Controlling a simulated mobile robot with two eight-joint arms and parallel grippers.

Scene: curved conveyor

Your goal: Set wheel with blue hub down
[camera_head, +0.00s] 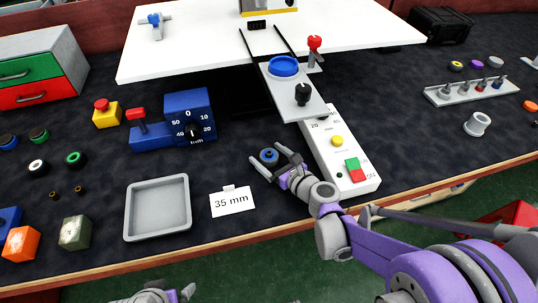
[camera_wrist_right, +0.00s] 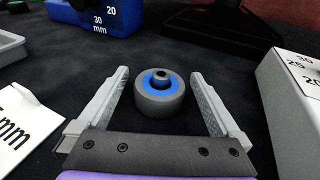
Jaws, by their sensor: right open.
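The wheel with the blue hub (camera_head: 269,156) lies flat on the dark bench mat, hub facing up. In the right wrist view the grey wheel (camera_wrist_right: 158,103) sits between and just beyond the spread fingers, with clear gaps to both sides. My right gripper (camera_head: 272,165) is open around the near side of the wheel and holds nothing. It also shows in the right wrist view (camera_wrist_right: 162,100). My left gripper (camera_head: 188,292) only just shows at the bottom edge of the head view, and its jaws are unclear.
A white control box (camera_head: 338,150) stands close right of the wheel. A "35 mm" card (camera_head: 232,202) and a grey tray (camera_head: 130,215) lie left. A blue dial block (camera_head: 187,117) stands behind left. The mat between card and dial block is clear.

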